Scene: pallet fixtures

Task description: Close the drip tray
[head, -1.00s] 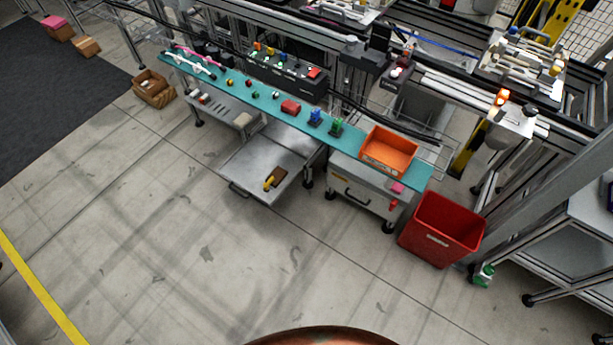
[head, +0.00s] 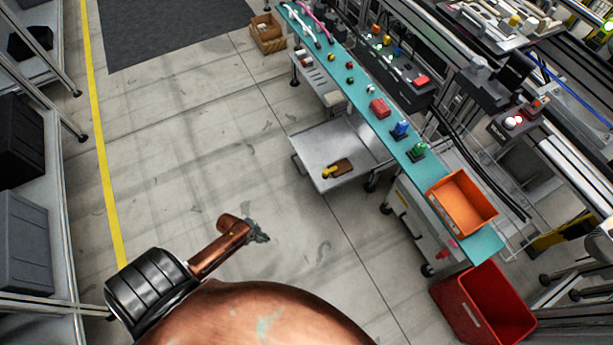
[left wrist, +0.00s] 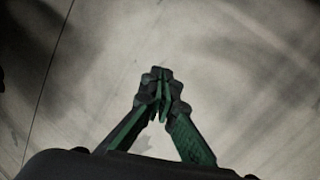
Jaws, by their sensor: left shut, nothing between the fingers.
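The drip tray (head: 345,140) is a flat grey metal tray in the head view. It sticks out from under the teal bench over the floor, pulled out. A yellow-and-brown tool (head: 338,169) lies on it near its front edge. My left gripper (head: 264,238) is over the open floor, in front of the tray and apart from it, lower left of it in the picture. In the left wrist view its fingertips (left wrist: 160,78) meet, with nothing between them and only floor beyond. My right gripper is not in view.
The teal bench (head: 355,92) carries several small coloured parts and an orange bin (head: 463,202). A closed grey drawer unit (head: 412,215) and a red crate (head: 484,304) stand right of the tray. A wooden box (head: 268,33) is at the back. Floor before the tray is clear.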

